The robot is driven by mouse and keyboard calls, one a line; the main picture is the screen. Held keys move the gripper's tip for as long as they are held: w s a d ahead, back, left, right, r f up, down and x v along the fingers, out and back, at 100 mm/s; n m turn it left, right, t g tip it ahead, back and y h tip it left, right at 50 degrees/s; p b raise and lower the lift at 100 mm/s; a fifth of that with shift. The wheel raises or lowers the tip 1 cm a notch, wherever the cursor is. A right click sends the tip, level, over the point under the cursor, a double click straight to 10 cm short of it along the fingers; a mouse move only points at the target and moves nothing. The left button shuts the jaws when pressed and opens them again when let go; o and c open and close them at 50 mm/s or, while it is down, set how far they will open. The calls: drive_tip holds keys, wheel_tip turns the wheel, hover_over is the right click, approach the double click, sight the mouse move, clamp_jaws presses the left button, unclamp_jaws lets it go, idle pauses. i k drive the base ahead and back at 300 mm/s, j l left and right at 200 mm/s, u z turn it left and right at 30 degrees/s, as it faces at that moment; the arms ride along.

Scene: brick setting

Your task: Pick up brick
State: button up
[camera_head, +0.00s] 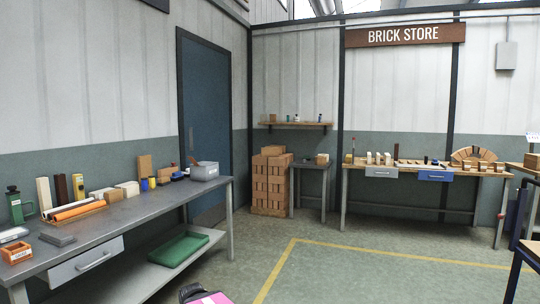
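Several things here look like bricks. A tall stack of orange-brown bricks (270,185) stands on the floor by the back wall, right of the blue door. A single light brown brick (321,158) sits on a small side table (311,166) beside the stack. Pale upright blocks (379,158) and a fan-shaped brick arch (473,155) stand on the far workbench (420,171). Brick-like tan blocks (128,188) lie on the left workbench (150,205). Which brick is meant cannot be told.
The left workbench also bears bottles, orange rolls (78,210), a grey bin (204,171) and an orange box (16,252). A green tray (178,249) lies on its lower shelf. Open floor with a yellow line (275,270) spans the middle. Another table stands at the right edge.

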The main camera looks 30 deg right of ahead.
sight(266, 151)
drive_tip(key=i+l+z, duration=0.6)
drive_tip(key=i+l, duration=0.2)
drive_tip(key=i+l+z, duration=0.3)
drive_tip(key=i, duration=0.15)
drive_tip(key=i+z, duration=0.3)
drive_tip(key=i, duration=0.15)
drive_tip(key=i+l+z, duration=0.1)
drive_tip(key=i+z, duration=0.2)
drive_tip(key=i, duration=1.3)
drive_tip(key=i+u, duration=0.1)
drive_tip(key=i, duration=1.1)
drive_tip(key=i+l, duration=0.2)
drive_tip(key=i, duration=0.95)
drive_tip(key=j+u, duration=0.05)
drive_tip(key=j, duration=0.05)
